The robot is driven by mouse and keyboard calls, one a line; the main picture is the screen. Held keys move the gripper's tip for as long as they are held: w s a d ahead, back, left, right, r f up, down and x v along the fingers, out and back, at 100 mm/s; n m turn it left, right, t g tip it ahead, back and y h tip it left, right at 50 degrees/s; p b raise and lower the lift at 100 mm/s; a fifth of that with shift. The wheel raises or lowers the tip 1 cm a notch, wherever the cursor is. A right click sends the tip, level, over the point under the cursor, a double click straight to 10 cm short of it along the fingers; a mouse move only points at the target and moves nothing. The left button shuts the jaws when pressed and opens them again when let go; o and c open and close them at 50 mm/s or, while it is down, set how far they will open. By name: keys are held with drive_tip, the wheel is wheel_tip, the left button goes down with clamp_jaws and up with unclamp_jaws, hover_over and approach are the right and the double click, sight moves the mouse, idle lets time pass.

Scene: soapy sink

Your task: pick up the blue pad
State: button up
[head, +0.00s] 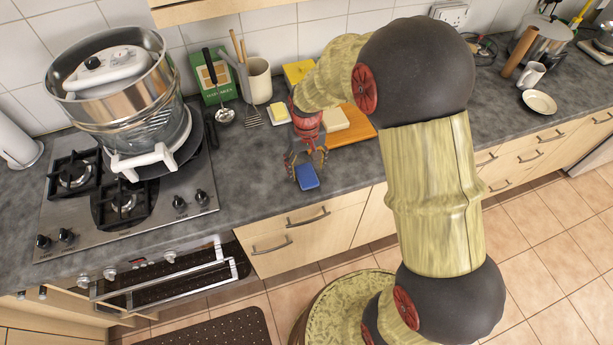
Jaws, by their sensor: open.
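The blue pad (307,177) lies on the dark grey countertop near its front edge, in the middle of the head view. My gripper (305,162) is just above and behind the pad in the picture, pointing down. Its fingers are spread open. The tips appear close to the pad's far end, but I cannot tell whether they touch it. My arm comes in from the right.
A gas hob (125,195) with stacked pots (115,85) stands left. Behind the pad are a utensil cup (259,80), a green box (213,76), a yellow-white sponge (279,112) and an orange board (350,128). Counter (250,165) left of the pad is clear.

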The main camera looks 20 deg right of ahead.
sight(307, 176)
wheel_tip(307, 176, down, 3)
drive_tip(key=shift+r, duration=0.1)
drive_tip(key=c, duration=1)
